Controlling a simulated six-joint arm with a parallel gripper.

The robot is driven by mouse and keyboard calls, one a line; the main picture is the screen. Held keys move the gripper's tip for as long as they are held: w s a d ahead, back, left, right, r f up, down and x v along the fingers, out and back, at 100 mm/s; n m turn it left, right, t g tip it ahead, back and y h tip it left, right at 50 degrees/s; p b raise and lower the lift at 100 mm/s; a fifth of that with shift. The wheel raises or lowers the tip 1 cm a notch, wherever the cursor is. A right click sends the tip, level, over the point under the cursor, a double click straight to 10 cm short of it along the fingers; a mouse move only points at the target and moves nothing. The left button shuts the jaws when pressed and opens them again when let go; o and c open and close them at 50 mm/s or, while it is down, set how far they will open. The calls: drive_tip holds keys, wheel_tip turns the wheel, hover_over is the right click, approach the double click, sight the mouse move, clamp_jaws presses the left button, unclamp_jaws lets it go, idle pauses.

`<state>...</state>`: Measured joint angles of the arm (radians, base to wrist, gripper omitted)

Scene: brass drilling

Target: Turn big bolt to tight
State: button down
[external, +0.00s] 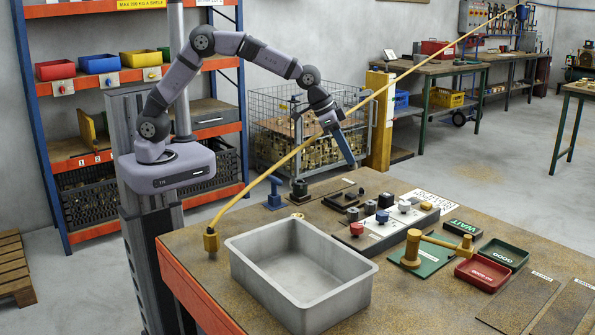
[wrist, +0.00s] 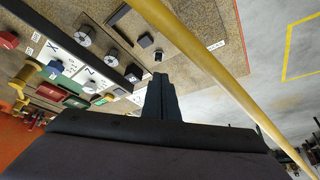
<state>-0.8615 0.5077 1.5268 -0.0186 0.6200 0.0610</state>
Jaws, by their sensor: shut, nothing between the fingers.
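My gripper (external: 352,164) hangs above the far part of the bench in the external view, its blue fingers shut and empty, pointing down. In the wrist view the dark fingers (wrist: 161,82) are together, with nothing between them. No label reading "big bolt" or "tight" can be read. The fingers appear apart from both. A low dark plate (external: 341,202) lies below my gripper in the external view.
A long yellow pole (external: 300,147) slants across the bench. A grey open bin (external: 300,262) stands at the front. A yellow mallet-like piece (external: 412,247) on a green plate, a red tray (external: 482,274) and a green tray (external: 503,254) lie right. Grey knobs (wrist: 84,36) sit nearby.

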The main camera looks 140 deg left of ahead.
sight(355, 193)
drive_tip(key=shift+g+h, duration=0.4)
drive_tip(key=shift+g, duration=0.1)
drive_tip(key=shift+s+d+f+p+x, duration=0.2)
drive_tip(key=shift+p+x, duration=0.4)
drive_tip(key=shift+x, duration=0.9)
drive_tip(key=shift+s+d+f+p+x, duration=0.1)
drive_tip(key=shift+s+d+p+x, duration=0.35)
drive_tip(key=shift+x, duration=1.05)
drive_tip(key=shift+s+d+f+p+x, duration=0.1)
drive_tip(key=shift+p+x, duration=0.65)
drive_tip(key=shift+x, duration=0.8)
